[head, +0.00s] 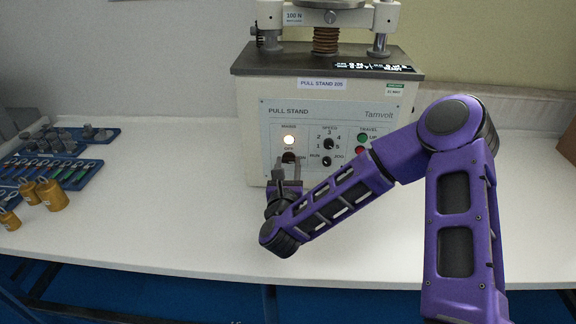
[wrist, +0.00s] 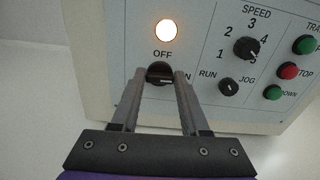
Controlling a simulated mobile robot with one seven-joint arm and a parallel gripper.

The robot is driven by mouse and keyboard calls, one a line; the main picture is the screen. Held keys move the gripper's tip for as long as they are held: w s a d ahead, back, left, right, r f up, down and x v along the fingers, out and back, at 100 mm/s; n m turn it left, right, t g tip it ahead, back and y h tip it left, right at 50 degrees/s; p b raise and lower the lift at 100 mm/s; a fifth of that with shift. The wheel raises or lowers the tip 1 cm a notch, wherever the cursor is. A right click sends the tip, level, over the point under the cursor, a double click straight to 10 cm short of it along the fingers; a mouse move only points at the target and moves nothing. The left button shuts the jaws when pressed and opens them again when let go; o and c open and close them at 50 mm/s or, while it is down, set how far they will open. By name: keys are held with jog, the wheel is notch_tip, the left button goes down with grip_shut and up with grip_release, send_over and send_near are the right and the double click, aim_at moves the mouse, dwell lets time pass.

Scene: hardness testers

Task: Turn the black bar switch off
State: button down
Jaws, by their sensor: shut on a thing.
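The black bar switch (wrist: 160,73) is on the front panel of the pull stand, below a lit white lamp (wrist: 166,30). OFF is printed above the switch and ON at its right. The bar looks turned toward ON, with a pale mark on its lower part. My gripper (wrist: 160,80) has its two fingers on either side of the switch and is shut on it. In the head view my gripper (head: 288,166) reaches the panel from below and partly covers the switch, and the lamp (head: 289,140) glows there too.
Right of the switch are a speed knob (wrist: 246,48), a run/jog knob (wrist: 229,87), a red stop button (wrist: 288,71) and green buttons above and below it. Blue trays (head: 62,150) and brass weights (head: 52,195) lie at the left. The bench front is clear.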

jog(key=n+b, duration=0.1)
jog(key=n, duration=0.2)
jog(key=shift+a+n, duration=0.1)
jog(key=shift+n, duration=0.2)
jog(key=n, duration=0.4)
jog(key=shift+a+n+b, duration=0.1)
jog(key=shift+n+b, duration=0.2)
jog(key=shift+b, duration=0.1)
jog(key=n, duration=0.4)
jog(key=shift+n, duration=0.3)
jog(key=shift+f+n, duration=0.1)
jog(key=shift+n, duration=2.1)
jog(key=shift+c, duration=2)
grip_release()
jog(key=shift+f, duration=0.1)
